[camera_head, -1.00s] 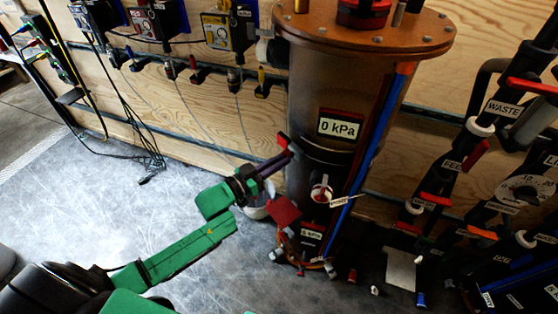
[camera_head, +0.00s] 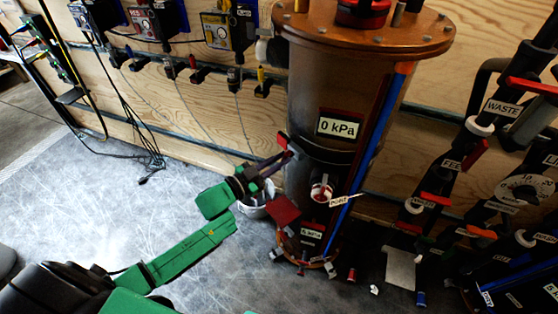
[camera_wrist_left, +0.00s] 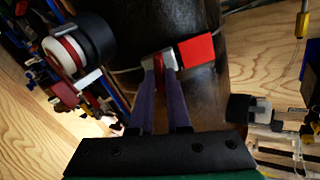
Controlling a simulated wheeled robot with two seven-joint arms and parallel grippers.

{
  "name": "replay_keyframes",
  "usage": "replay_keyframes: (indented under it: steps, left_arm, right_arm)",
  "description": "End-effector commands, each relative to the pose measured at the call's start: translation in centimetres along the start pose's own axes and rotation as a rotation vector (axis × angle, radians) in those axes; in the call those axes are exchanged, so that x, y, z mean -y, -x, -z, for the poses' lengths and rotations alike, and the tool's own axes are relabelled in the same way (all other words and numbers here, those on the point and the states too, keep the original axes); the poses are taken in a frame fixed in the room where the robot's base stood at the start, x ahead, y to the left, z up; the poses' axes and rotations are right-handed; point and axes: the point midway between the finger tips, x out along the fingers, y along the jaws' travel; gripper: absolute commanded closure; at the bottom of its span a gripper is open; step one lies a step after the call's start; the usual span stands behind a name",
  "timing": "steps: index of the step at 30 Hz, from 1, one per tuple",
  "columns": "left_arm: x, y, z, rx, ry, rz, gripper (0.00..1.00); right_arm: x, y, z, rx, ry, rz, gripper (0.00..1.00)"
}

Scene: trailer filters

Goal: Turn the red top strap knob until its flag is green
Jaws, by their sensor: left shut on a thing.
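The large brown cylindrical filter housing (camera_head: 310,85) stands upright in the head view. My left gripper (camera_head: 284,157) reaches its left side from the lower left. In the left wrist view my two purple fingers (camera_wrist_left: 161,66) are shut on the small red strap knob (camera_wrist_left: 158,62), which is mostly hidden between their tips. A red flag (camera_wrist_left: 196,50) sticks out to the right beside the fingertips; no green shows on it. The dark side of the housing (camera_wrist_left: 196,95) lies behind. My right gripper is not in view.
A 0 kPa display (camera_head: 339,127) is on the front. Pipes with red-handled valves (camera_head: 435,198) stand at the right. The floor (camera_head: 130,210) at the left is mostly clear.

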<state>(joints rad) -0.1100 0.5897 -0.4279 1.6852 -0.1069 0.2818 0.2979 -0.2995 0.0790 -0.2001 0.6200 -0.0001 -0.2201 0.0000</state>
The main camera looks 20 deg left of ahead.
Motion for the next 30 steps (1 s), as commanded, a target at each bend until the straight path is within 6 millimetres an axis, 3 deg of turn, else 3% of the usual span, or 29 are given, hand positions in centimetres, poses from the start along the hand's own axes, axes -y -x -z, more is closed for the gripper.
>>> replay_keyframes:
  steps: [3,4,6,15,19,23,30]
  left_arm:
    - [0.0,0.0,0.0,0.000,0.001,0.000,1.00]
    - [0.0,0.0,0.0,0.000,0.001,0.000,0.81]
    - [0.0,0.0,0.0,0.000,0.001,0.000,0.55]
    - [0.0,0.0,0.0,0.000,0.001,0.000,0.55]
    - [0.0,1.0,-0.2,0.003,0.002,0.000,0.55]
    - [-0.1,3.5,-0.2,0.006,0.002,-0.002,0.55]
    - [-0.2,10.0,-0.2,0.007,0.004,-0.002,0.55]
  right_arm:
    - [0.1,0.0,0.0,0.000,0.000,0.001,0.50]
    - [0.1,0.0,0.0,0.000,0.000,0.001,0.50]
    - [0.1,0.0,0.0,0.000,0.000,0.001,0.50]
    - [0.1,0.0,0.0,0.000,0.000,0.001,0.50]
    - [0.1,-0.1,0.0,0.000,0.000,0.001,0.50]
    - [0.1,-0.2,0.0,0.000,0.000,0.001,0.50]
    - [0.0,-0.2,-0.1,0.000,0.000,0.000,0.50]
